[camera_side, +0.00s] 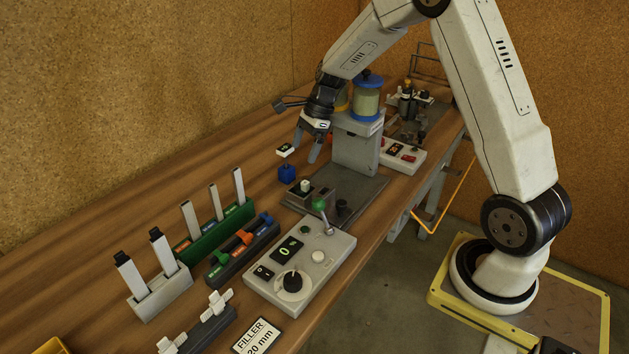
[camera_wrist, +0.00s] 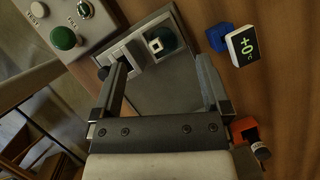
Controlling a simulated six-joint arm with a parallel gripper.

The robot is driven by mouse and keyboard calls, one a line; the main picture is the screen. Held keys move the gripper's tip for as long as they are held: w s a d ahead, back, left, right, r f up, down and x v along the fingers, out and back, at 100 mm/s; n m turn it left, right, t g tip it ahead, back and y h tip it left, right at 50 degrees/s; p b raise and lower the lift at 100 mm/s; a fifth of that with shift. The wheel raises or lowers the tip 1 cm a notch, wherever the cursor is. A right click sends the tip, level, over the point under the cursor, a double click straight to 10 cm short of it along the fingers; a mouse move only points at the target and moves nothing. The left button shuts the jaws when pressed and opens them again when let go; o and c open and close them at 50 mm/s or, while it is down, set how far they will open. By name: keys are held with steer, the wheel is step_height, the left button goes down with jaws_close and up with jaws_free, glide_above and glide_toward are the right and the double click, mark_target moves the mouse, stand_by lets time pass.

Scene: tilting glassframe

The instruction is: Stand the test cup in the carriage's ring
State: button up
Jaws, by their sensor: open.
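My gripper (camera_side: 306,145) is open and hangs in front of the grey column, above the bench. In the wrist view its two fingers (camera_wrist: 163,66) are spread, with nothing between them. Beyond the fingertips, a dark green round piece with a pale square top (camera_wrist: 160,43) sits on a grey block, which I take to be the carriage (camera_wrist: 125,60). The side view shows a small pale upright piece (camera_side: 305,186) on the carriage (camera_side: 297,199). I cannot tell whether this piece is the test cup, and the ring itself is not clear.
A control box (camera_side: 317,271) with knob and green-topped lever stands in front of the carriage. The grey column (camera_side: 355,150) carries a blue-lidded jar (camera_side: 368,98). Racks of strips (camera_side: 216,233) stand left.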

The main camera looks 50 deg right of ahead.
steer(key=s+a+n+h, duration=0.2)
steer(key=s+a+n, duration=0.4)
steer(key=s+n, duration=0.3)
steer(key=s+a+n+h, duration=0.2)
steer(key=s+a+n, duration=0.4)
steer(key=s+n, duration=0.3)
steer(key=n, duration=0.4)
steer(key=shift+r+n+t, duration=0.2)
steer(key=shift+n+t, duration=0.1)
steer(key=shift+t, duration=0.1)
